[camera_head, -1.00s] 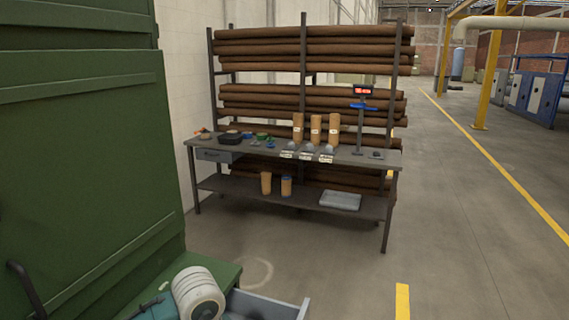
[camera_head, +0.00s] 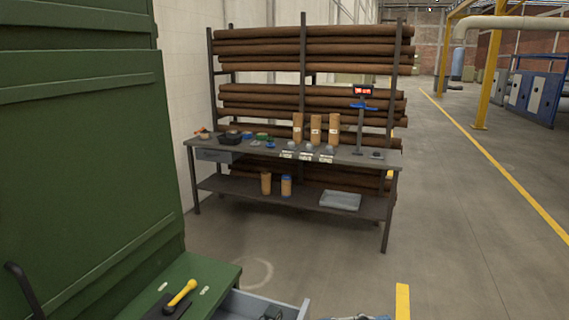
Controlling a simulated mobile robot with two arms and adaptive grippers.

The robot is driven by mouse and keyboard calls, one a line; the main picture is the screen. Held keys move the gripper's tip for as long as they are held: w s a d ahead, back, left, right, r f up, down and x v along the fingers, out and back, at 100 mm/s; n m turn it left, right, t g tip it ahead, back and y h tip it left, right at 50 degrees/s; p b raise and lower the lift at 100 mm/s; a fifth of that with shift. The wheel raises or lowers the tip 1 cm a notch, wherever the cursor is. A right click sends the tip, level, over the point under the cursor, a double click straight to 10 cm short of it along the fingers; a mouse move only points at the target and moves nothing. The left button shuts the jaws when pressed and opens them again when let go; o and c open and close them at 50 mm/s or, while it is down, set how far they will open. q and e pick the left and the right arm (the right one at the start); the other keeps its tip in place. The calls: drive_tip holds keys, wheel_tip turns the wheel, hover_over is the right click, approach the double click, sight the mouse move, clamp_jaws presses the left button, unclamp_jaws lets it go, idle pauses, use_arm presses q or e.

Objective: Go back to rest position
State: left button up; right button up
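Neither of my grippers shows clearly in the head view. A thin grey-blue sliver (camera_head: 358,318) shows at the bottom edge right of centre, and I cannot tell whether it is part of my arm. A yellow-handled tool (camera_head: 181,292) lies on the green ledge (camera_head: 205,272) of the large green machine at the lower left. An open grey drawer (camera_head: 290,311) sticks out beside the ledge, with a dark object in it, cut off by the bottom edge.
The green machine (camera_head: 90,150) fills the left side. The floor (camera_head: 460,230) to the right is clear.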

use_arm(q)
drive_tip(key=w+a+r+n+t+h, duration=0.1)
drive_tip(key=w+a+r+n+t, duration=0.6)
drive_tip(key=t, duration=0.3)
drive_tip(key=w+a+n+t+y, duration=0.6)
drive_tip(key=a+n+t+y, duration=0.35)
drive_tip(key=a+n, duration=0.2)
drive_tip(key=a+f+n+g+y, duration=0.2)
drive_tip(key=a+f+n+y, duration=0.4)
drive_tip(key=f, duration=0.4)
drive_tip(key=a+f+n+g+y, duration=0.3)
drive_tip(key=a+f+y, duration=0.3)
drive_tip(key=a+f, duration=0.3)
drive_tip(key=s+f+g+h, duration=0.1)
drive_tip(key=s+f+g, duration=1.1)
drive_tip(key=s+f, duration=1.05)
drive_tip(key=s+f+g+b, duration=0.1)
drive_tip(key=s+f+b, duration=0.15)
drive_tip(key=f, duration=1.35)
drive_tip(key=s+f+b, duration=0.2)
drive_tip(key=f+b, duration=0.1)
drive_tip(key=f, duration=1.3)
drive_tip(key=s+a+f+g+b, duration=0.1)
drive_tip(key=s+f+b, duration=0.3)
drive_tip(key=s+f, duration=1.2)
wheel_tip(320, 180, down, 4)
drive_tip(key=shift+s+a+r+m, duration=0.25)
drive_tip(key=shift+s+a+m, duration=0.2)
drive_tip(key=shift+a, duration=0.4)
